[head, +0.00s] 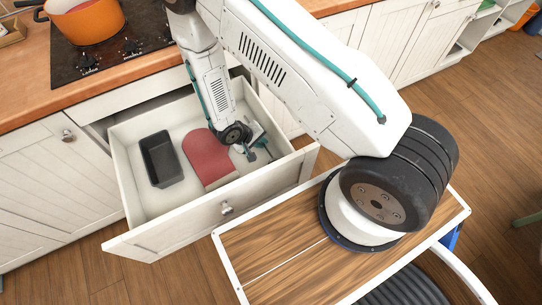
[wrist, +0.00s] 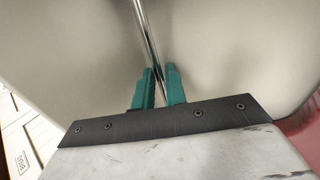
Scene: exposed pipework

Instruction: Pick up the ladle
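The ladle shows in the wrist view as a thin shiny metal handle (wrist: 147,40) running up from between the fingers. Its bowl is not seen. My gripper (wrist: 160,80) has two teal fingers, one on each side of the handle, close together with hardly any gap, so it looks shut on the handle. In the head view my gripper (head: 256,151) is low inside the right part of the open drawer (head: 195,212). The ladle cannot be made out clearly there, being small and partly behind my wrist.
A black tray (head: 160,160) and a curved red object (head: 208,158) lie in the drawer, the red one close left of my gripper. Drawer walls surround the gripper. An orange pot (head: 88,20) stands on the stove (head: 112,50) above. Wooden floor lies to the right.

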